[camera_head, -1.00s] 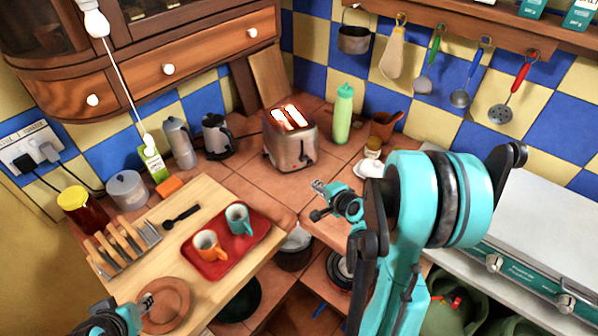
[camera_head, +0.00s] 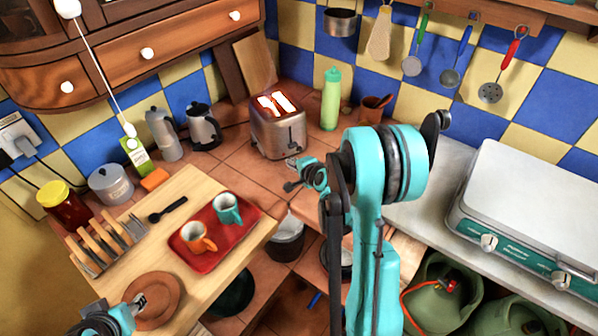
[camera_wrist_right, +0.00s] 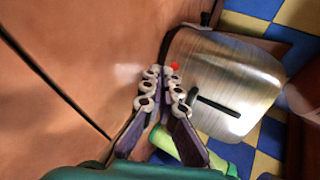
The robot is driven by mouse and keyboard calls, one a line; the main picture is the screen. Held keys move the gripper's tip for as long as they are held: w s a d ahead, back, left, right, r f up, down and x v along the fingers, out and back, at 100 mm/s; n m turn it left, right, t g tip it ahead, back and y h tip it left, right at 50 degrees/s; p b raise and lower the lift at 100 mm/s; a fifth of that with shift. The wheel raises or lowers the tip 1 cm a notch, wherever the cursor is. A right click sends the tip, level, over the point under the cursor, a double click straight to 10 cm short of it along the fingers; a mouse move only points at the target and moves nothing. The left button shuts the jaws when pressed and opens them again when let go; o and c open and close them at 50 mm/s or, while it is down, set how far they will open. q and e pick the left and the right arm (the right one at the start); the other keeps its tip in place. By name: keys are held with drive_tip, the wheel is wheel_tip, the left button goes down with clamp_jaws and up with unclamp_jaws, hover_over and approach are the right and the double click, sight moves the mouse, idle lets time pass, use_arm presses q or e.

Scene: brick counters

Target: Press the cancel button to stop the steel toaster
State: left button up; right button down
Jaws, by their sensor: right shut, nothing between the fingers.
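The steel toaster (camera_head: 279,138) stands on the tiled counter near the back corner, its top slots glowing bright orange-white. In the right wrist view its brushed metal side (camera_wrist_right: 235,80) shows a dark lever (camera_wrist_right: 215,103) and a small red spot (camera_wrist_right: 175,66), perhaps the cancel button. My right gripper (camera_head: 297,172) is in front of the toaster's front face. Its fingers (camera_wrist_right: 163,75) are shut and empty, and their tips lie close to the red spot; I cannot tell if they touch it. My left gripper (camera_head: 140,302) is at the lower left over the wooden board, its jaws too small to read.
A green bottle (camera_head: 331,100) stands right of the toaster, and a kettle (camera_head: 203,128) stands to its left. A red tray (camera_head: 205,259) with two mugs lies on the wooden board (camera_head: 185,187). A white-lidded stove (camera_head: 530,190) is at right. Tiles left of the gripper are clear.

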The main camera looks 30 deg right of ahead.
sight(284, 155)
use_arm(q)
drive_tip(key=shift+f, duration=0.25)
use_arm(e)
drive_tip(key=shift+w, duration=1.35)
drive_tip(key=shift+w, duration=0.1)
